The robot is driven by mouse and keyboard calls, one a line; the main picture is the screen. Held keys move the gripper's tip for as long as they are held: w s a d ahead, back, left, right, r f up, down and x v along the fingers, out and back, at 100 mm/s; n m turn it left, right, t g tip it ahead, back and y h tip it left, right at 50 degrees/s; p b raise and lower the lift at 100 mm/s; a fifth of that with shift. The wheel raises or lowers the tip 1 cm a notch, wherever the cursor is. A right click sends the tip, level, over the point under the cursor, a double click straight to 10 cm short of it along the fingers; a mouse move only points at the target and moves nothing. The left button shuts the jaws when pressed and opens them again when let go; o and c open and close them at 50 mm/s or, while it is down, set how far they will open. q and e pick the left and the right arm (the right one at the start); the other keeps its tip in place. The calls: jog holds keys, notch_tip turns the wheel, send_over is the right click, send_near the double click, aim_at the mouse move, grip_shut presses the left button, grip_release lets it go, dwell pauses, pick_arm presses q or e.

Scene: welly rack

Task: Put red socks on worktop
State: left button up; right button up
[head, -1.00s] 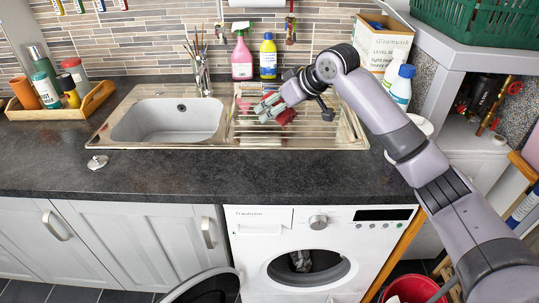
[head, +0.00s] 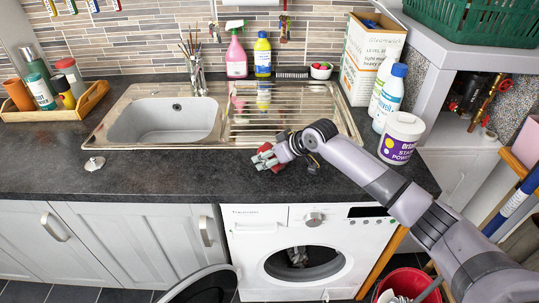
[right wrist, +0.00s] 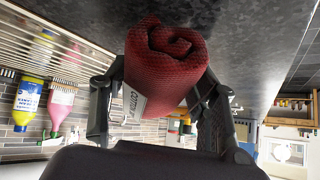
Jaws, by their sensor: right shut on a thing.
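The red socks (right wrist: 165,60) are a rolled red bundle with a pale printed label, filling the middle of the right wrist view. My right gripper (right wrist: 160,100) is shut on the bundle, with one finger on each side. In the head view the right gripper (head: 268,158) is low over the dark worktop (head: 150,176), in front of the draining board. Only a bit of the red socks (head: 277,167) shows there beside the fingers. I cannot tell if the bundle touches the worktop. My left gripper is not in view.
The steel sink (head: 170,122) and draining board (head: 285,112) lie behind the gripper. A white tub (head: 400,138) and a white bottle (head: 389,98) stand to the right. The washing machine (head: 305,255) is below, its door open. The worktop left of the gripper is mostly clear.

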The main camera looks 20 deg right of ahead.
jog(key=o, duration=1.1)
jog(key=shift+f, duration=0.1)
jog(key=shift+s+r, duration=0.1)
jog(key=shift+r, duration=0.15)
jog(key=b+v, duration=0.1)
jog(key=v, duration=1)
jog(key=shift+s+d+r, duration=0.2)
jog(key=shift+s+r, duration=0.05)
jog(key=shift+r, duration=0.05)
